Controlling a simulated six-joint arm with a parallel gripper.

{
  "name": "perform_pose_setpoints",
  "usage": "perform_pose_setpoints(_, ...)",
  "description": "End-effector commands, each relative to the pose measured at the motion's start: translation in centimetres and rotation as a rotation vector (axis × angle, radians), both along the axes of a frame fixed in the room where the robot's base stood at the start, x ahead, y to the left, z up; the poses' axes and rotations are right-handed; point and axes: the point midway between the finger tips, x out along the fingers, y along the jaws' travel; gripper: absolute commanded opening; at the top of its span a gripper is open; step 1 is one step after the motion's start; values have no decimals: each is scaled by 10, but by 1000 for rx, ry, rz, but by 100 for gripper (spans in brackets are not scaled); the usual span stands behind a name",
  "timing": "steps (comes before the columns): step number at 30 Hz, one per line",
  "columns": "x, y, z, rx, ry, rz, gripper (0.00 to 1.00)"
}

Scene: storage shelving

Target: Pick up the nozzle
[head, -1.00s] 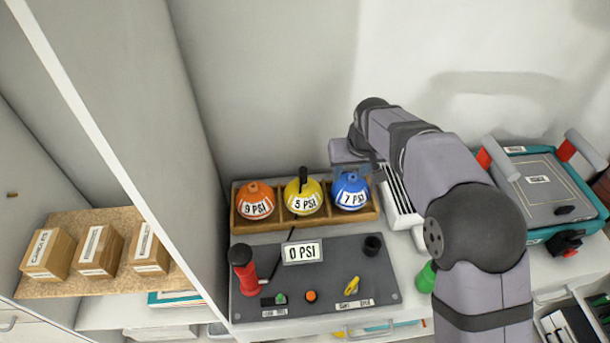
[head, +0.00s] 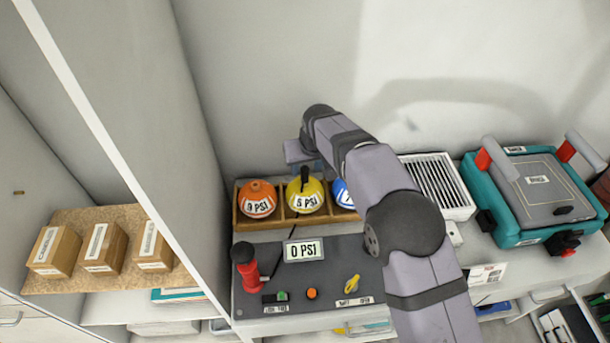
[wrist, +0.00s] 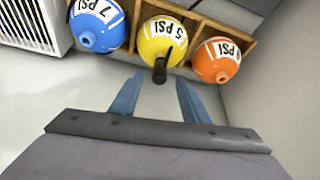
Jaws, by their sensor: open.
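The black nozzle (head: 304,176) stands in the top of the yellow ball (head: 305,202), marked 5 PSI, in the middle slot of a wooden rack. In the wrist view the nozzle (wrist: 160,70) points toward the camera from the yellow ball (wrist: 158,38). My gripper (wrist: 160,78) is open and empty. Its two blue fingers show on either side of the nozzle's line in the wrist view, and I cannot tell the depth gap. In the head view my gripper (head: 297,155) is above and behind the yellow ball.
An orange ball (head: 257,200) and a partly hidden blue ball (head: 342,194) flank the yellow one in the rack (head: 284,222). In front is a grey panel (head: 331,266) with a red pump (head: 248,266). A tall partition stands left; a white vent (head: 437,186) lies right.

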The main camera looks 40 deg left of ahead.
Motion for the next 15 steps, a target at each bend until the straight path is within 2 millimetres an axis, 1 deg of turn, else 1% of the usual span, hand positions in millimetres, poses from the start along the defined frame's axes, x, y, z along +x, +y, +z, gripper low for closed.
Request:
perform_pose_setpoints(5,2,2,-7,-2,1,0,42)
perform_pose_setpoints(15,10,12,-37,-1,1,0,42)
